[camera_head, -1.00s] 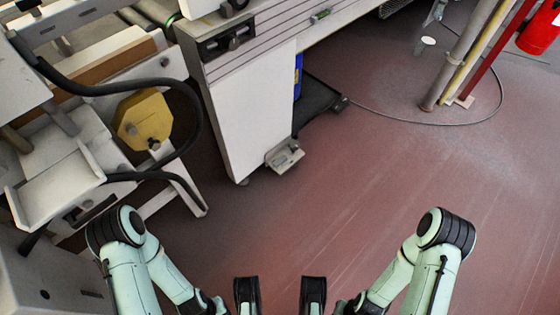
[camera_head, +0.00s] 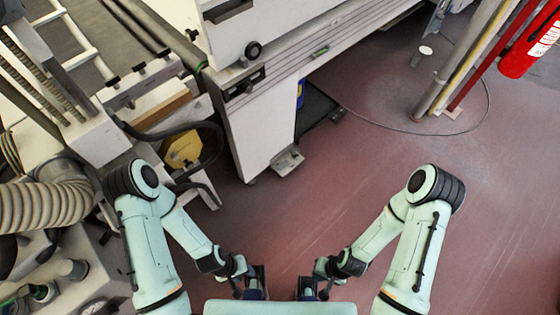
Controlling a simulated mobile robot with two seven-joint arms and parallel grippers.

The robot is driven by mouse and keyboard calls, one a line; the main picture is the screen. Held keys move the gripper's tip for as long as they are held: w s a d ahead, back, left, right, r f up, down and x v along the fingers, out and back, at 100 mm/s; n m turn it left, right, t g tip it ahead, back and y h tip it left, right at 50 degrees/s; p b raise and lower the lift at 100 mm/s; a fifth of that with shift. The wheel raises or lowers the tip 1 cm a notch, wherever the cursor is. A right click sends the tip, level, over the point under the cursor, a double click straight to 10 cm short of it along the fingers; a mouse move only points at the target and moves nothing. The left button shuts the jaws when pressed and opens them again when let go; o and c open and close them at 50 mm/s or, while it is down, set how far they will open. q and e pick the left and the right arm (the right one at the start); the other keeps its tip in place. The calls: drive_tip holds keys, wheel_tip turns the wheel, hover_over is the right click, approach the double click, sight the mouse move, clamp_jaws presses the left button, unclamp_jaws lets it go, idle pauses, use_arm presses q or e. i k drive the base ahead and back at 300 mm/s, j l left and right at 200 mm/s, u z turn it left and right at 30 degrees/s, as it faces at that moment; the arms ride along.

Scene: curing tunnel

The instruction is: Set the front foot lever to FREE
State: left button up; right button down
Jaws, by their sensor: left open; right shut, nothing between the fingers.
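A small pale foot lever (camera_head: 287,161) sticks out low at the foot of the white machine leg (camera_head: 262,125), just above the red-brown floor. Any FREE marking on it is too small to read. My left gripper (camera_head: 255,270) is open and empty at the bottom centre of the head view, nearer to me than the lever. My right gripper (camera_head: 307,275) is beside it on the right, shut with nothing in it. Both grippers are well apart from the lever.
A yellow block (camera_head: 183,150) and black hose are left of the leg. A corrugated duct (camera_head: 45,205) is at far left. Posts (camera_head: 450,75) and a red extinguisher (camera_head: 528,48) stand at upper right, with a cable (camera_head: 440,133) on the floor. The floor (camera_head: 350,190) before the lever is clear.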

sight(286, 163)
drive_tip(key=i+l+u, duration=0.3)
drive_tip(key=i+l, duration=0.2)
drive_tip(key=i+l+u, duration=0.3)
drive_tip(key=i+l, duration=0.2)
drive_tip(key=l, duration=0.2)
drive_tip(key=i+l+u, duration=0.1)
drive_tip(key=l, duration=0.3)
drive_tip(key=i+l+u, duration=0.3)
drive_tip(key=i+l, duration=0.15)
drive_tip(key=l, duration=0.35)
